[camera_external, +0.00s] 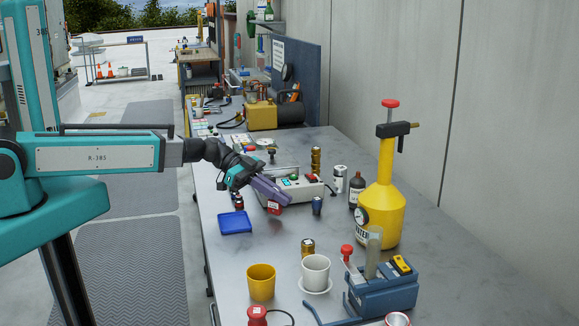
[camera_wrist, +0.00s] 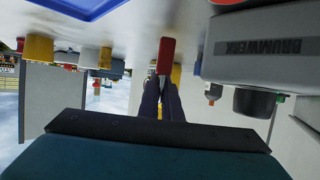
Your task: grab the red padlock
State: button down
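The red padlock (camera_external: 274,208) is at the tips of my gripper (camera_external: 272,198), in front of the grey control box. In the wrist view, the red padlock (camera_wrist: 167,54) extends beyond the fingertips of my gripper (camera_wrist: 162,84). The two dark fingers are close together and look shut on its metal shackle, which they mostly hide. The red body points away from the fingers. I cannot tell whether it touches the table.
A blue tray (camera_external: 235,222) lies left of the padlock. A yellow sprayer (camera_external: 381,205), a yellow cup (camera_external: 261,283) and a white cup (camera_external: 316,271) stand nearer the camera.

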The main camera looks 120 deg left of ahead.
jog(key=shift+r+b, duration=1.2)
jog(key=shift+r, duration=3)
